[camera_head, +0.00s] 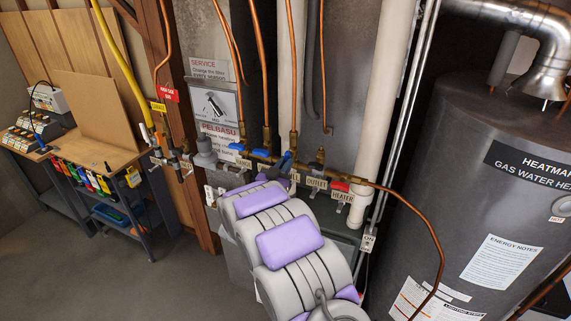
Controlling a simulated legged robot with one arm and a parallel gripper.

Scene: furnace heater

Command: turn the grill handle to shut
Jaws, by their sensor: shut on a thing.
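A brass pipe row with several small valves runs along the grey wall at centre. A blue handle (287,160) tilts up at the far end of my arm; I take it as the grill handle, though its label is not readable. My grey and purple arm reaches up to it from the bottom. My gripper (274,174) is mostly hidden behind my own arm links. Its end is at the tilted blue handle and it is shut on it. The fingertips and their exact grasp do not show.
Other blue handles (262,153) sit left of the tilted one. A red handle (340,187) by the HEATER label is to the right. A grey water heater (480,170) stands at right. A workbench (100,155) is at left, with open floor (110,270) in front.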

